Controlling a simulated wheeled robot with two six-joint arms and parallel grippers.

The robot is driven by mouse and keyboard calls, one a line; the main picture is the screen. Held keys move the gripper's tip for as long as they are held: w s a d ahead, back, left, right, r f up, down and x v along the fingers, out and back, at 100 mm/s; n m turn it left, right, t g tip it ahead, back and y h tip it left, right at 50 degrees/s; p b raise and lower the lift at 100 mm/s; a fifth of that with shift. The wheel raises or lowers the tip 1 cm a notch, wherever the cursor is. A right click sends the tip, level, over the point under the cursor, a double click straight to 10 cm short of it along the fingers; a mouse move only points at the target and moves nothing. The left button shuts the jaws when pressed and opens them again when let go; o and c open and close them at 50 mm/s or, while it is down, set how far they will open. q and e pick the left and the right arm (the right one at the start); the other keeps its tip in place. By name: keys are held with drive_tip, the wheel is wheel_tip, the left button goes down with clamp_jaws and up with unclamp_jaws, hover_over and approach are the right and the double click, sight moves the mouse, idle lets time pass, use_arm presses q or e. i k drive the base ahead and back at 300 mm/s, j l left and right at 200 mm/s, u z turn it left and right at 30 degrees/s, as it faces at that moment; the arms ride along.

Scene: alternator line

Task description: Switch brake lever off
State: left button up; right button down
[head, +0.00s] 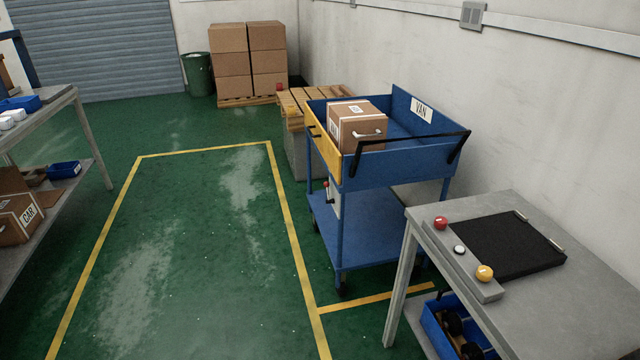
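A blue cart (392,172) marked "VAN" stands near the right wall. On its left side, below the upper tray, a small light plate (335,200) carries a part with a red knob (327,184), which looks like the brake lever. It is too small to tell its setting. Neither of my grippers is in view.
A cardboard box (357,127) sits in the cart's upper tray, behind a black handle bar (412,143). A grey table (590,240) with a button strip stands at front right. A shelf bench (75,100) is at left. The yellow-outlined green floor (200,230) is clear.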

sight(326, 184)
drive_tip(key=i+j+z, duration=0.1)
drive_tip(key=i+j, duration=0.9)
drive_tip(key=i+j+z, duration=0.1)
drive_tip(key=i+j, duration=0.85)
drive_tip(key=j, duration=0.1)
